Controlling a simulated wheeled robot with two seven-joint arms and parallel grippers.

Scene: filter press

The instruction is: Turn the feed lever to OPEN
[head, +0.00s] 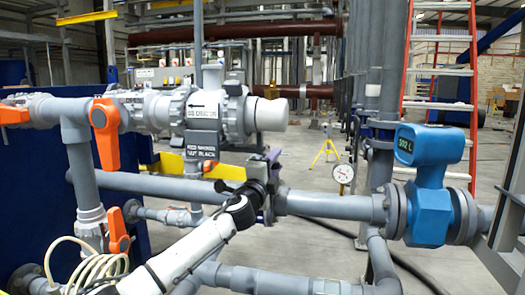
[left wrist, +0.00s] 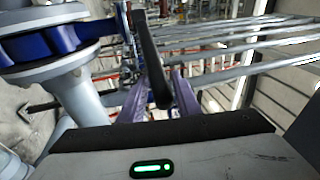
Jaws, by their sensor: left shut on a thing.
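My left gripper (head: 266,172) is at the grey horizontal pipe in the middle of the head view, left of the blue flow meter. Its white arm comes up from the bottom left. In the left wrist view, the purple fingers of the left gripper (left wrist: 160,88) are shut on a dark bar, the feed lever (left wrist: 148,45), which runs away from the camera between them. In the head view the gripper and wrist largely cover the lever and its valve. I cannot read OPEN or SHUT marks there. My right gripper is not in view.
Orange handles (head: 105,133) sit on valves at the left. A blue flow meter (head: 430,205) is on the pipe at the right, with a round gauge (head: 343,174) near it. A pale coiled hose (head: 88,268) hangs at lower left. An orange ladder (head: 440,75) stands behind.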

